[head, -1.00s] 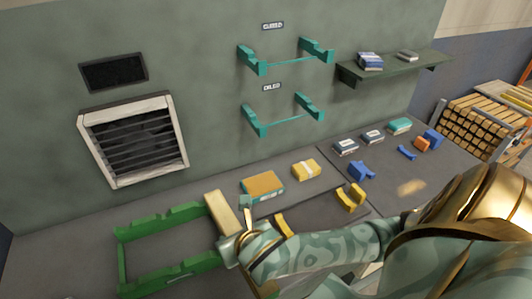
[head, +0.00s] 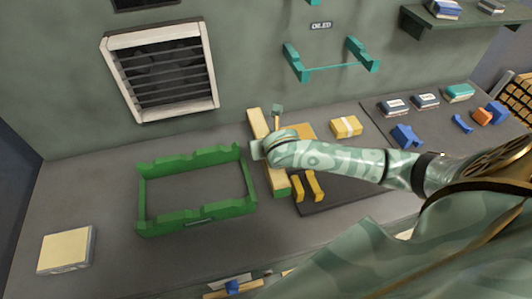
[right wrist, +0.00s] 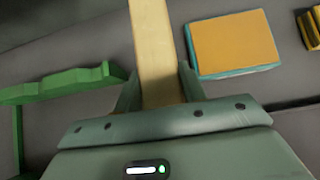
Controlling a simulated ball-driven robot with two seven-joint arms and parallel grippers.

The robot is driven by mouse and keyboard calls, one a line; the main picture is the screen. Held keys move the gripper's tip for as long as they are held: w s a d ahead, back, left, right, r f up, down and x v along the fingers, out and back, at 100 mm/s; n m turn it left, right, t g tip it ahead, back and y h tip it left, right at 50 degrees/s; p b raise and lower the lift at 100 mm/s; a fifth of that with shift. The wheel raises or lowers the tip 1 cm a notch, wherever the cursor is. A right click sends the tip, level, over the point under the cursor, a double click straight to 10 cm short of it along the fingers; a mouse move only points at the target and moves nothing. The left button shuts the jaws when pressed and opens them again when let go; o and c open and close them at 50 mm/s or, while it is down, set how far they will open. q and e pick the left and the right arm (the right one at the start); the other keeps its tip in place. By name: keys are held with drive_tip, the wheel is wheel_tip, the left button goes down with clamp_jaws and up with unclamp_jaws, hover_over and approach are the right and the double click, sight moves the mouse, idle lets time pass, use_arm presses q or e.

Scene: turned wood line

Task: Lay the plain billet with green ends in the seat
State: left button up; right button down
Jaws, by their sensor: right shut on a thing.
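A long pale wooden billet (head: 256,124) lies lengthwise away from me on the bench, right of the green frame. Its near end shows green (head: 283,191); its far end shows no clear green. My right gripper (head: 262,149) is shut on the billet around its middle. The right wrist view shows the billet (right wrist: 153,45) between the two fingers (right wrist: 160,88). A green frame with notched rails (head: 175,219), likely the seat, stands empty to the left. Its corner also shows in the right wrist view (right wrist: 60,86). My left gripper is not in view.
Yellow blocks (head: 315,186) lie close right of the billet on a dark mat. An orange-topped book (right wrist: 234,43) and yellow box (head: 346,127) lie behind. A pale box (head: 67,249) sits front left. Teal brackets (head: 330,67) hang on the wall. The bench inside the frame is clear.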

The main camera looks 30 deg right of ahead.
drive_tip(key=shift+w+d+f, duration=0.3)
drive_tip(key=shift+w+f, duration=0.1)
drive_tip(key=shift+f, duration=0.15)
wheel_tip(320, 180, down, 3)
drive_tip(key=shift+w+f+b, duration=0.1)
drive_tip(key=shift+f+b, duration=0.1)
drive_tip(key=shift+b, duration=0.8)
drive_tip(key=shift+r, duration=0.1)
drive_tip(key=c, duration=1.3)
unclamp_jaws()
drive_tip(key=shift+o, duration=1)
